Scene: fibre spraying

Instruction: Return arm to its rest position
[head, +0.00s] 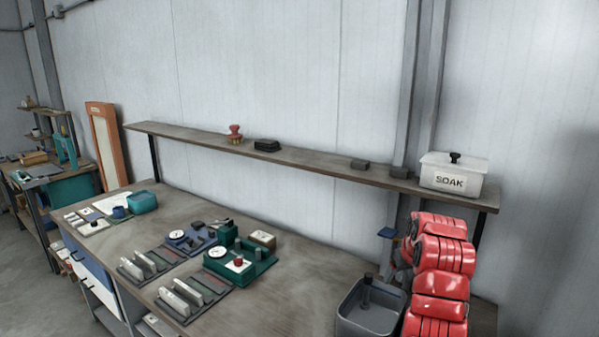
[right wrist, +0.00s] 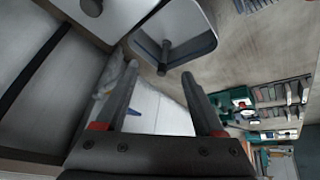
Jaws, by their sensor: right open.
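My right arm (head: 440,265), in red segments, rises at the right of the head view beside a grey bin. Its gripper is mostly hidden behind the arm there. In the right wrist view, the right gripper (right wrist: 160,72) is open, its two dark fingers well apart with nothing held between them. The grey bin (head: 350,325) has a dark upright rod (head: 367,291) in it. The bin (right wrist: 204,48) and rod (right wrist: 165,55) also show beyond the fingers in the wrist view. My left gripper is not in view.
A long shelf (head: 300,160) runs above the workbench (head: 290,290). A white SOAK box (head: 455,175) stands at its right end, above my arm. Green and dark trays with small parts (head: 240,262) occupy the bench's left and middle. Bare bench lies between them and the bin.

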